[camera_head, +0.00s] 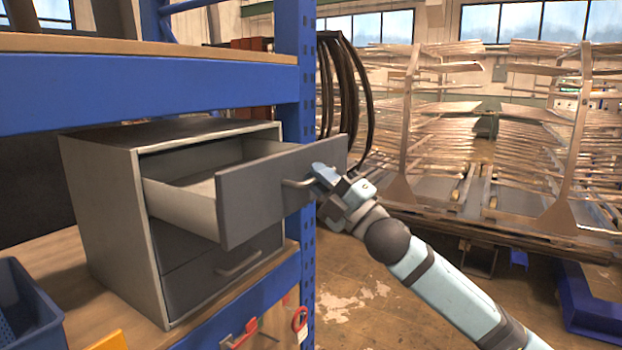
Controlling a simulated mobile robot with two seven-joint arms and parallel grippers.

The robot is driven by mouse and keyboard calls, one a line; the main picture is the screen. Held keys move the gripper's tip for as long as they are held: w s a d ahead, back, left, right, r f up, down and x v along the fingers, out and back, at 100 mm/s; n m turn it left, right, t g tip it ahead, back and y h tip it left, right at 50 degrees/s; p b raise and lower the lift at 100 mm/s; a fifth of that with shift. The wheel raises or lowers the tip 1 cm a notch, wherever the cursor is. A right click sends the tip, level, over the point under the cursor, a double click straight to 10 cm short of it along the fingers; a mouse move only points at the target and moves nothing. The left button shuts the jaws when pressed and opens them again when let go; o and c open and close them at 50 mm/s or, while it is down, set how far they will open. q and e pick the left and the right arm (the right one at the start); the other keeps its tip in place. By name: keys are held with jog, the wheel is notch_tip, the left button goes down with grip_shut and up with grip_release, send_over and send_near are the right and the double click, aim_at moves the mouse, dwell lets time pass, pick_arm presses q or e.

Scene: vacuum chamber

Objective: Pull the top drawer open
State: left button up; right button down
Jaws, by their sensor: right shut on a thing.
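A grey drawer cabinet (112,208) stands on a wooden shelf at the left. Its top drawer (245,205) is pulled well out, with its pale side wall and part of its inside showing. The lower drawer (190,281) is shut, with a bar handle (238,264) on its front. My right gripper (318,182) is at the top drawer's front, shut on the top drawer's handle (295,184). The gripper hides the right part of that handle. My left gripper is not in view.
A blue rack post (294,70) stands just behind the open drawer, and a shelf beam (150,88) runs above the cabinet. A blue bin (40,330) sits at lower left. Metal racks (400,150) fill the right background. Floor shows below my right arm.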

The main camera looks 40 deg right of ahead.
jog(key=shift+s+d, duration=0.1)
jog(key=shift+s, duration=0.2)
jog(key=c, duration=1.2)
grip_release()
jog(key=shift+f, duration=0.1)
jog(key=b+v, duration=0.4)
jog(key=v, duration=0.9)
jog(key=shift+s+d+f, duration=0.15)
jog(key=shift+s, duration=0.2)
